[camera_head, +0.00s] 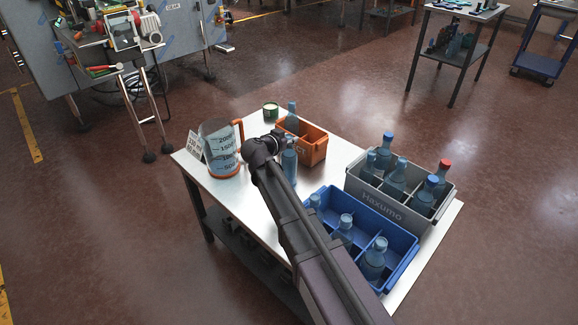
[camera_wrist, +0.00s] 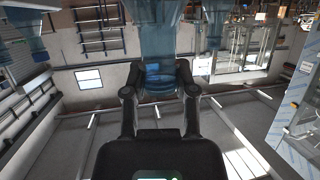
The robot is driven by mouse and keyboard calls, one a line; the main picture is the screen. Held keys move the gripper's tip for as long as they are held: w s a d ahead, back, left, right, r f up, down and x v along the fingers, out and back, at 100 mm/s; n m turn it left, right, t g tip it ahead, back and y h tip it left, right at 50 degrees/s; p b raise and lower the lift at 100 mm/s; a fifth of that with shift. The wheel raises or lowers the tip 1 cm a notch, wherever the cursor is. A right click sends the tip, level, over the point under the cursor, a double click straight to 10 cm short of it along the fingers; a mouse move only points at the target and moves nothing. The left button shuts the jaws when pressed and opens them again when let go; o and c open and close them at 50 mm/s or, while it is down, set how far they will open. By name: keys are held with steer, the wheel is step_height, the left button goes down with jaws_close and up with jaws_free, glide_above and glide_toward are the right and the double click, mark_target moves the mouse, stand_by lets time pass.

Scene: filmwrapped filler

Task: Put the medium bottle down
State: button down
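A blue translucent bottle (camera_head: 290,166) is upright at my gripper (camera_head: 279,145), in front of the orange bin, over the white table (camera_head: 235,199). In the wrist view the bottle (camera_wrist: 158,28) has its neck between the two fingers of my gripper (camera_wrist: 158,80), which are shut on it. I cannot tell whether its base touches the table. Another blue bottle (camera_head: 291,112) stands at the orange bin (camera_head: 313,146), its lower part hidden. My arm hides part of the table.
A measuring jug (camera_head: 221,153) with an orange handle stands left, beside a small sign (camera_head: 195,145). A green can (camera_head: 270,110) is behind. A blue crate (camera_head: 400,262) and grey crate (camera_head: 372,204) hold several bottles at the right. Bare tabletop lies left of my arm.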

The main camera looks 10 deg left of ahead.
steer(key=shift+r, duration=0.15)
stand_by(0.3)
steer(key=shift+r+p, duration=1.7)
steer(key=shift+p, duration=0.15)
steer(key=shift+s+d, duration=0.1)
steer(key=shift+s, duration=0.3)
steer(key=s+d+r+p, duration=0.1)
steer(key=s, duration=1.4)
steer(key=shift+d+r, duration=0.15)
steer(key=shift+d, duration=0.25)
steer(key=shift+r+p, duration=0.15)
steer(key=shift+p, duration=0.15)
step_height(320, 180, up, 34)
steer(key=p, duration=3.3)
steer(key=shift+f+p, duration=0.2)
steer(key=shift+p, duration=0.1)
steer(key=shift+s, duration=0.1)
